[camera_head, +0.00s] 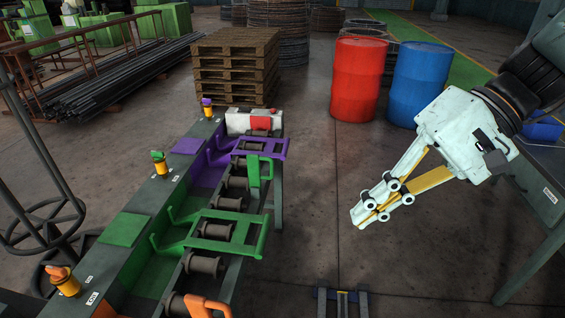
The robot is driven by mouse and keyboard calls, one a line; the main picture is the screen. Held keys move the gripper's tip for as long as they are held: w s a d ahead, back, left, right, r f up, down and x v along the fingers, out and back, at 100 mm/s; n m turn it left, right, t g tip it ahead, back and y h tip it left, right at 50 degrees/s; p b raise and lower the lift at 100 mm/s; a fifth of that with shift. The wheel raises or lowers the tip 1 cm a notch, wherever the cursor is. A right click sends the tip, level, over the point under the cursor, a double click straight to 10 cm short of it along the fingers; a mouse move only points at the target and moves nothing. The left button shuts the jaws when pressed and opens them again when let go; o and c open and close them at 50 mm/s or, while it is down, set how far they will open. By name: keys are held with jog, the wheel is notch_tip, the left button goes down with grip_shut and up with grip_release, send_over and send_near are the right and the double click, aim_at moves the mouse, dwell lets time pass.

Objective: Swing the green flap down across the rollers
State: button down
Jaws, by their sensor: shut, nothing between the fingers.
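A green flap (240,219), an open frame with bars, is at the near middle of the roller bench (133,222). It reaches out over the row of dark rollers (206,264) from the green bay. Its exact tilt is hard to tell. A smaller green upright piece (254,171) stands farther along the row. A purple flap (262,147) of like shape is beyond it. My gripper (363,216) is shut and empty. It points down and left, to the right of the bench and apart from the green flap, over the floor.
An orange piece (207,304) is at the near end of the rollers. Yellow posts with coloured knobs (159,163) line the bench's left side. Pallets (235,62), a red drum (358,78) and a blue drum (419,83) stand behind. Floor between bench and gripper is mostly clear.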

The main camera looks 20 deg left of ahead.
jog(key=w+a+f+y+p, duration=0.1)
jog(key=w+a+f+y, duration=0.25)
jog(key=w, duration=0.45)
jog(key=w+a+f+m+t+y+p, duration=0.1)
jog(key=w+a+f+y, duration=0.2)
jog(key=w, duration=0.4)
jog(key=w+a+f+y+p, duration=0.1)
jog(key=w+a+f+y, duration=0.2)
jog(key=w, duration=0.5)
jog(key=w+a+f+m+t+p, duration=0.1)
jog(key=w+f+t, duration=0.1)
jog(key=w+f, duration=0.5)
jog(key=shift+w+a+m+t+y, duration=0.25)
jog(key=shift+w+m+t+y, duration=0.1)
jog(key=shift+w+m+t, duration=0.05)
jog(key=shift+a+f, duration=0.1)
jog(key=shift+a, duration=0.05)
jog(key=a+b, duration=0.1)
jog(key=a, duration=1.2)
jog(key=shift+w+a+b, duration=0.3)
jog(key=shift+a, duration=0.05)
dwell(0.3)
jog(key=shift+a, duration=0.25)
